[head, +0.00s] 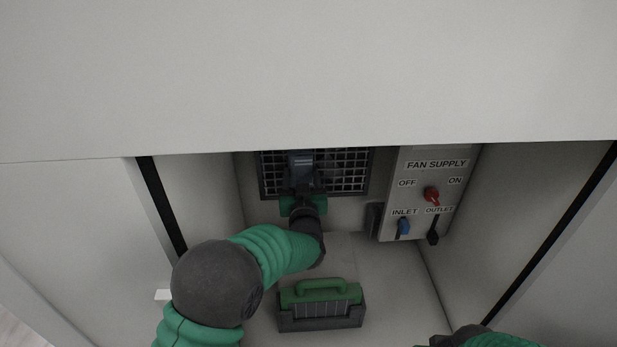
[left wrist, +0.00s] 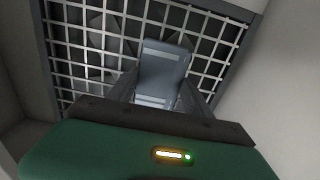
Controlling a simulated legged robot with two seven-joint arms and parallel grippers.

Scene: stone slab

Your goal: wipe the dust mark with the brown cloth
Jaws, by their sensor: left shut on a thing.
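I see no brown cloth and no dust mark in either view. My left gripper (head: 303,190) reaches into a pale recess and is shut on a blue-grey block-like thing (head: 301,165). In the left wrist view, this thing (left wrist: 163,66) stands between the two dark fingers (left wrist: 158,92), in front of a metal grille (left wrist: 90,40). I cannot tell whether it touches the grille.
A FAN SUPPLY box (head: 413,168) with a red switch (head: 431,193) and a blue inlet lever (head: 403,227) is on the right. Side walls and a pale panel above bound the recess. Floor at right is clear.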

